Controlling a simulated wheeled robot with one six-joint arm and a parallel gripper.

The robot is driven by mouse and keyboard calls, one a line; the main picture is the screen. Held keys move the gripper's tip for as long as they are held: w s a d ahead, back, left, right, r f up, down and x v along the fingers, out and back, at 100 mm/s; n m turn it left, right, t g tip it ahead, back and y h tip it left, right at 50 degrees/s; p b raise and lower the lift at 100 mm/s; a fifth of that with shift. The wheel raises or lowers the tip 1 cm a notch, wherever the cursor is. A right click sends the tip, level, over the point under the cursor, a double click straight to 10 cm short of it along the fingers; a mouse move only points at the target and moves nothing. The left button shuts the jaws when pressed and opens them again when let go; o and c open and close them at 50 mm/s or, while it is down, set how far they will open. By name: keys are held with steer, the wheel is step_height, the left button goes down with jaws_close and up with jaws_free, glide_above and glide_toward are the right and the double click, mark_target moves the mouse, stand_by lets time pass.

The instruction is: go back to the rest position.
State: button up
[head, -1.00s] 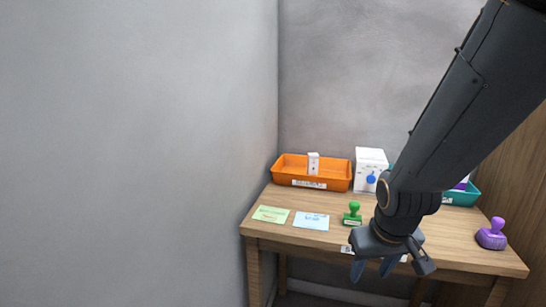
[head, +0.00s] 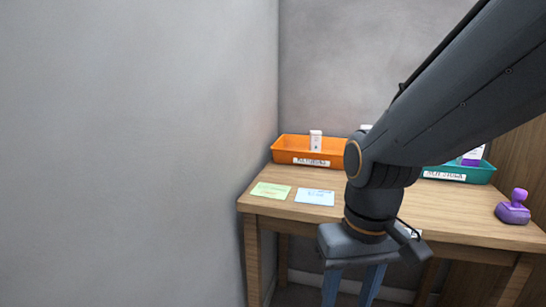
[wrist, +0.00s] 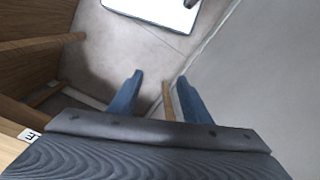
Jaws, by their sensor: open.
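My gripper (head: 350,288) hangs pointing down in front of the table's front edge in the head view, its blue fingers apart with nothing between them. The wrist view also shows my gripper (wrist: 155,97) open and empty, with floor and a table leg beyond the fingers. My arm hides the middle of the table, including any green stamp there and most of the white box.
A wooden table (head: 445,215) holds an orange tray (head: 283,155) with a small white box (head: 315,140), a teal tray (head: 480,173), a green card (head: 270,190), a blue card (head: 315,197) and a purple stamp (head: 513,208). A grey wall (head: 130,150) stands left.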

steer(key=d+r+m+p, duration=0.1)
steer(key=d+r+p, duration=0.6)
steer(key=p, duration=0.6)
steer(key=shift+s+m+h, duration=0.15)
steer(key=shift+m+h, duration=0.15)
steer(key=shift+m, duration=0.1)
stand_by(0.3)
